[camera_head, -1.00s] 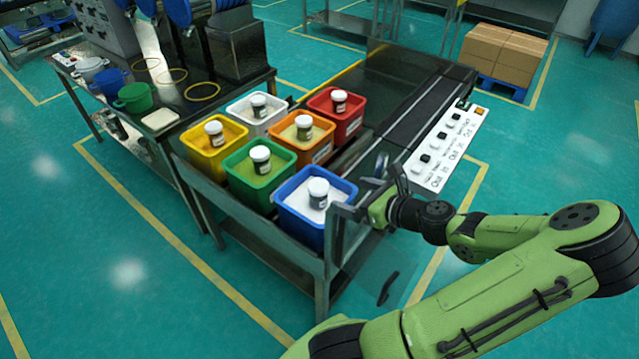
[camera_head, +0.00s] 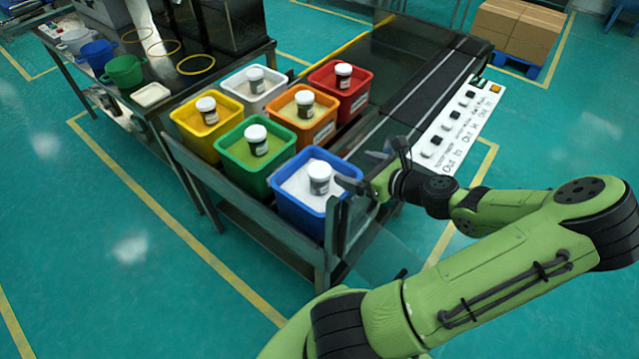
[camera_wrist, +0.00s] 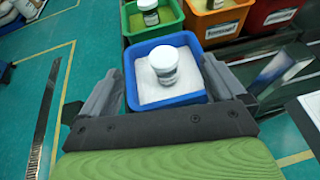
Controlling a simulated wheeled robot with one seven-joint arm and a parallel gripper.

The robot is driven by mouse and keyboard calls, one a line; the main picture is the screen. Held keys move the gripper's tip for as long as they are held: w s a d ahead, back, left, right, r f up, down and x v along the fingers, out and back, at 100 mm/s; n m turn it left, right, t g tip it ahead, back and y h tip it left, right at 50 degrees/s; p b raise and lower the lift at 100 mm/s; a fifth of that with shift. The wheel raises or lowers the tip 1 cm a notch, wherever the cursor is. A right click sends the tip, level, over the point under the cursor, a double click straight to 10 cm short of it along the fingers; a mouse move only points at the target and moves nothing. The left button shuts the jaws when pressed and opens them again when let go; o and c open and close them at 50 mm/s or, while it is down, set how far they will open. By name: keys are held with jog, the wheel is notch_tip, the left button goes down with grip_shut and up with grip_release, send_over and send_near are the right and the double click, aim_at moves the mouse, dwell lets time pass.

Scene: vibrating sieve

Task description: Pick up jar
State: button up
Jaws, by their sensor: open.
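A jar (camera_head: 319,177) with a white lid and a dark label stands upright on white powder in the blue bin (camera_head: 287,212). Similar jars stand in the other bins, among them one in the green bin (camera_head: 246,181). My gripper (camera_head: 362,168) is open and empty at the right edge of the blue bin. In the wrist view the jar (camera_wrist: 164,66) lies ahead of my gripper (camera_wrist: 165,88), between the lines of its two fingers, and nothing touches it.
Yellow (camera_head: 190,135), white (camera_head: 235,88), orange (camera_head: 283,117) and red (camera_head: 330,78) bins stand close behind. A control panel with black knobs (camera_head: 447,140) lies to the right. A metal rail (camera_head: 235,205) runs along the bench front.

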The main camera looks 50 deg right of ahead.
jog(key=b, duration=0.5)
send_near(315, 171)
jog(key=b+x, duration=0.2)
jog(key=x, duration=0.2)
jog(key=f+b+x, duration=0.1)
jog(key=b+x, duration=0.1)
jog(key=x, duration=0.2)
jog(key=d+b+x, duration=0.1)
jog(key=b+x, duration=0.1)
jog(key=x, duration=0.2)
jog(key=shift+s+d+f+b, duration=0.15)
jog(key=shift+s+b, duration=0.1)
jog(key=shift+b, duration=0.15)
